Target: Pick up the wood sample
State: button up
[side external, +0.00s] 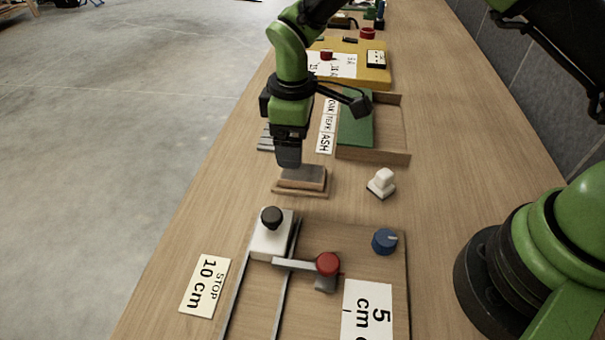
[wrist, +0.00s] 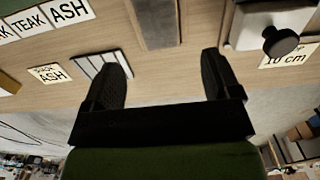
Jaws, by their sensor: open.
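The wood sample (side external: 304,178) is a brown rectangular block lying on a thin wooden base on the bench, in the middle of the side view. In the wrist view the wood sample (wrist: 158,24) shows at the top, its long side running away from me, partly cut off by the frame edge.
A white block with a black knob (side external: 271,238) sits on rails in front. A small white stepped piece (side external: 381,183) stands to the right. Behind are OAK, TEAK and ASH labels (side external: 326,128) and a green-floored tray (side external: 356,122). A slotted grey rack (wrist: 97,66) lies left of the sample.

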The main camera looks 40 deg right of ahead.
aim_at(297, 172)
notch_tip(297, 172, down, 7)
jog(key=shift+s+d+f, duration=0.1)
jog(key=shift+d+f, duration=0.05)
jog(key=c, duration=1)
